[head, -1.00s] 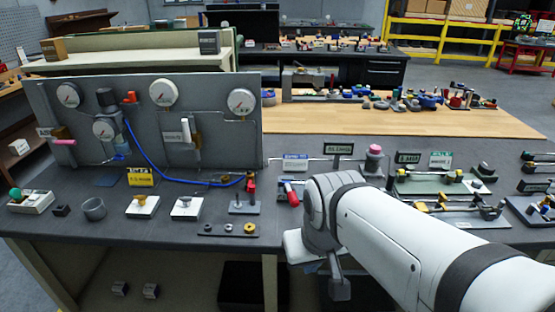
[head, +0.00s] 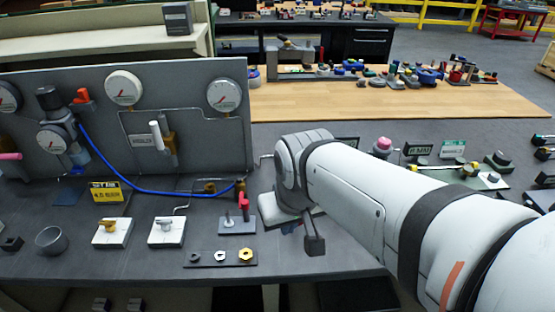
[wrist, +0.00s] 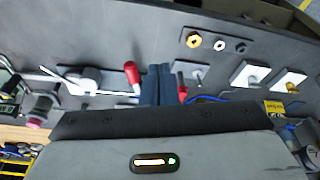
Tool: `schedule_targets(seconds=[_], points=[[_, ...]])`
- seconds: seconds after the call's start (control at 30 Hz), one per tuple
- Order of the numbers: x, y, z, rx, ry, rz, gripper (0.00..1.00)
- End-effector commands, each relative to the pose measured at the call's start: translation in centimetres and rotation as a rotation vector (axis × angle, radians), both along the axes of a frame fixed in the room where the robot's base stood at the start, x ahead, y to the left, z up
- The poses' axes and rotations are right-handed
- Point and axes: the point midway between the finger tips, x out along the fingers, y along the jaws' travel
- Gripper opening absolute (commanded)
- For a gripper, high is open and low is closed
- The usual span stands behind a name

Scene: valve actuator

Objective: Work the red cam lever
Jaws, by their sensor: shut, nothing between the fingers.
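Two red-handled parts show, and I cannot tell for certain which is the cam lever. One is a small upright red lever (head: 244,205) on a grey plate beside a bolt; it also shows in the wrist view (wrist: 182,90), just right of my fingers. The other is a larger red grip (wrist: 131,73), left of my fingers in the wrist view; my arm hides it in the head view. My gripper (wrist: 157,72) is shut and empty, its dark fingers between the two red parts in the picture. Contact with either is not visible.
A grey panel with gauges (head: 126,87) and a blue hose (head: 130,180) stands behind left. A strip with several nuts (head: 220,258) lies in front of the small lever. Two white blocks (head: 166,232) sit to its left. Bare bench shows around the strip.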

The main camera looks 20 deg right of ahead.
Motion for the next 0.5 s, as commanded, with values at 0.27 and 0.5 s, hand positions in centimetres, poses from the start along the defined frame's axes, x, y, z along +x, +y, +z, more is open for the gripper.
schedule_targets(seconds=[0.27,0.5], points=[[2.3,-1.2,0.7,0.083,0.095,-0.219,0.0],[7.6,-7.2,0.8,0.299,0.314,-0.761,0.0]])
